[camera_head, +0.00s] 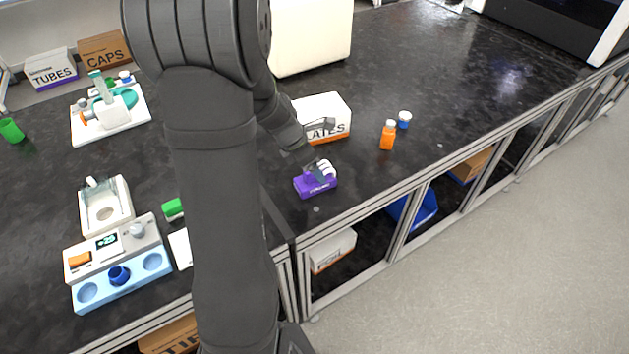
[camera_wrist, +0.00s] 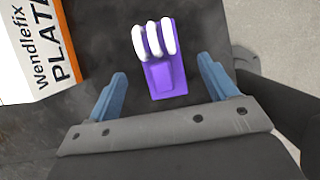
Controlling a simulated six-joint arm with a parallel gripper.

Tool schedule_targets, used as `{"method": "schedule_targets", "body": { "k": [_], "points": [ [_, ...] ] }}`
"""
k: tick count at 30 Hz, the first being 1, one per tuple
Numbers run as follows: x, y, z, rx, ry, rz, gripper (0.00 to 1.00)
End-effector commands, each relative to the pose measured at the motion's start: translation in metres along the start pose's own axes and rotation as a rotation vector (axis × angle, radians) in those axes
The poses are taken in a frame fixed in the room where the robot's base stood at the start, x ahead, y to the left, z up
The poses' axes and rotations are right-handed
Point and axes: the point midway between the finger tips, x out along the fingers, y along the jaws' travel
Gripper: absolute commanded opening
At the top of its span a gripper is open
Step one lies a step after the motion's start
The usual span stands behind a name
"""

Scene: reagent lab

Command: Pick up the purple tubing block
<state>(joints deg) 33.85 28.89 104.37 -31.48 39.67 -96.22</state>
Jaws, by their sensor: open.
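The purple tubing block (camera_head: 311,186) lies on the black bench near its front edge, with white rounded loops on top. It also shows in the wrist view (camera_wrist: 167,78), between and ahead of my fingers, with the white loops at its far end. My gripper (camera_wrist: 164,90) is open, with one blue finger to each side of the block and a visible gap on both sides. In the head view my gripper (camera_head: 312,168) is just above and behind the block, partly overlapping it. I cannot tell the exact height between them.
A white and orange PLATES box (camera_head: 324,117) stands close behind the block; it is at the left in the wrist view (camera_wrist: 38,50). An orange bottle (camera_head: 388,135) and a small blue-and-white container (camera_head: 404,120) stand to the right. The bench's front edge is close by.

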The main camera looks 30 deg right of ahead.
Motion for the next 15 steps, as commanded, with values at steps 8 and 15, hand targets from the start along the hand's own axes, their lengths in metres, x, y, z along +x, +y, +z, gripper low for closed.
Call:
{"method": "schedule_targets", "body": {
  "k": [8, 15],
  "points": [
    [0.018, 0.000, -0.002, 0.001, 0.001, -0.002, 0.78],
    [0.050, 0.000, -0.006, 0.000, 0.001, -0.002, 0.78]
  ]
}}
